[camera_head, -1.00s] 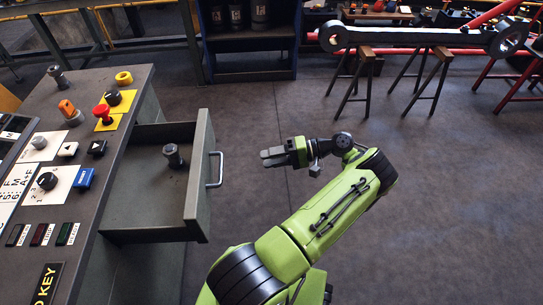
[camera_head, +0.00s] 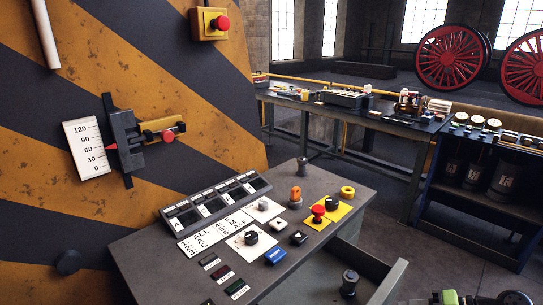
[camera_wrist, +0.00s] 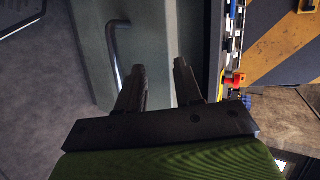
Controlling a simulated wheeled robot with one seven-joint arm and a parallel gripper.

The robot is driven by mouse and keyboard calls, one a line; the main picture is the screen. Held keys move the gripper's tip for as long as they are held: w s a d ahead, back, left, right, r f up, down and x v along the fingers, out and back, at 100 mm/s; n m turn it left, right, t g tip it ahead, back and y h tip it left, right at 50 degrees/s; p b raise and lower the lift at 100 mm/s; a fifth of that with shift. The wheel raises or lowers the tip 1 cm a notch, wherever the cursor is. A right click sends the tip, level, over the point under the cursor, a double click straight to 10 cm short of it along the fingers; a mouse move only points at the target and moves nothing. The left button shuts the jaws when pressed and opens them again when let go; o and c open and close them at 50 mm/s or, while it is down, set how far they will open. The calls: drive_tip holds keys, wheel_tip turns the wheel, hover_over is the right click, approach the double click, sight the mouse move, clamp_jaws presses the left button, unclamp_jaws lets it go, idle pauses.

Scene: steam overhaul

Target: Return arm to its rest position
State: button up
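My arm (camera_head: 450,298) shows only as a bit of green and black at the bottom right edge of the head view. In the wrist view my gripper (camera_wrist: 158,75) has its two dark fingers apart, with nothing between them. In the head view the drawer (camera_head: 385,283) stands pulled out of the console, with a dark knobbed cylinder (camera_head: 349,283) inside.
The console (camera_head: 150,262) carries buttons, a red mushroom button (camera_head: 318,212) and knobs. A striped wall with a gauge (camera_head: 87,147) rises at left. A workbench (camera_head: 340,108) and a blue shelf (camera_head: 475,215) stand behind. Bare floor (camera_wrist: 30,110) shows left in the wrist view.

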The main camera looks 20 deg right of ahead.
drive_tip(key=w+a+r+n+g+h+p, duration=0.2)
drive_tip(key=w+a+r+n+g, duration=0.15)
drive_tip(key=w+a+r, duration=0.55)
drive_tip(key=w+a+r+n+g+h+p, duration=0.3)
drive_tip(key=a+r, duration=0.4)
drive_tip(key=a, duration=0.7)
drive_tip(key=s+a+r+n+t+h+p, duration=0.1)
drive_tip(key=s+a+r+n+t+h, duration=0.1)
drive_tip(key=s+a+r+n, duration=0.2)
drive_tip(key=s+a+r, duration=0.3)
drive_tip(key=s+a, duration=0.3)
drive_tip(key=s, duration=0.3)
drive_tip(key=shift+s+a+r+t+h, duration=0.2)
drive_tip(key=shift+s+a+t+h, duration=0.1)
drive_tip(key=shift+t+h, duration=0.1)
